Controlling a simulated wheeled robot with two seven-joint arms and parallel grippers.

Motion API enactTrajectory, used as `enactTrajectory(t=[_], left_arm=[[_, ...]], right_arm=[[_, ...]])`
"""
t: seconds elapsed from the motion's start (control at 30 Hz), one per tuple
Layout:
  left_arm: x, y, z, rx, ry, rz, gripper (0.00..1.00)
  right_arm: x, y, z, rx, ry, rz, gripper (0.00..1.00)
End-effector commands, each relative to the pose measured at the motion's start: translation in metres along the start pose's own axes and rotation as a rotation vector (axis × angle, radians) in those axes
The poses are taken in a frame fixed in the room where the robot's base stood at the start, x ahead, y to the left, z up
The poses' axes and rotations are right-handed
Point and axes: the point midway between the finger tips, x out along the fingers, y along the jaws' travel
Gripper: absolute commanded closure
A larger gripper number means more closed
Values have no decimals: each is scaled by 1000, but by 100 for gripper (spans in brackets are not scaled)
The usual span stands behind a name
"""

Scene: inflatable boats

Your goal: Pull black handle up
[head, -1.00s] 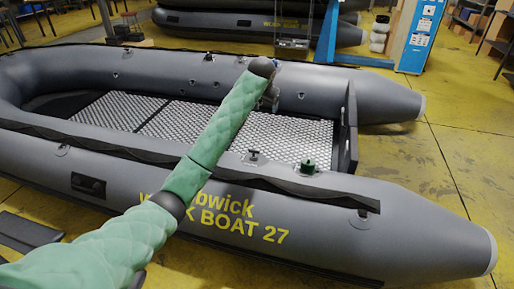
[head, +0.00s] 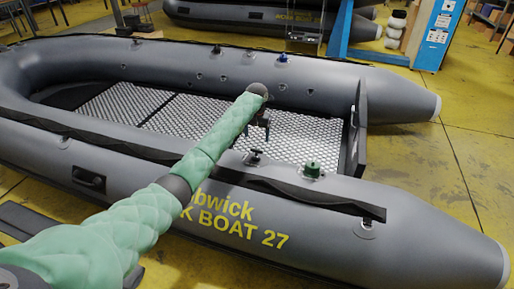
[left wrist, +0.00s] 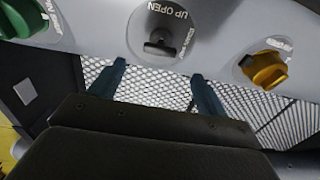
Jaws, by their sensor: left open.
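The black handle (head: 255,156) sits on top of the near tube of the grey inflatable boat (head: 300,220). In the left wrist view the black handle (left wrist: 160,43) is a small knob on a round plate marked "UP OPEN". My left gripper (head: 266,128) hangs over the boat's floor, just beyond the handle in the head view. In the left wrist view its two fingers (left wrist: 158,70) are spread and empty, pointing towards the handle and apart from it. My right gripper is in neither view.
A green valve knob (head: 312,168) stands right of the handle on the same tube. A yellow knob (left wrist: 265,68) shows on the other side in the left wrist view. The boat's mesh floor (head: 300,137) is clear. A blue-and-white stand (head: 437,35) stands behind the boat.

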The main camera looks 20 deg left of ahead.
Motion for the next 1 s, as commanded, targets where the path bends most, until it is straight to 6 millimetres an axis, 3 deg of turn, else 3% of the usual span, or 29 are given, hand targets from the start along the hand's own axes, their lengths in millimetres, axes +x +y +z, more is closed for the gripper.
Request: enactTrajectory(t=[0.5,0.93,1.0], left_arm=[[66,0,0,0,0,-1,24],[75,0,0,0,1,-1,24],[75,0,0,0,1,-1,35]], right_arm=[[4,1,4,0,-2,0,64],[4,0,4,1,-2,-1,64],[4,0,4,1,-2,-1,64]])
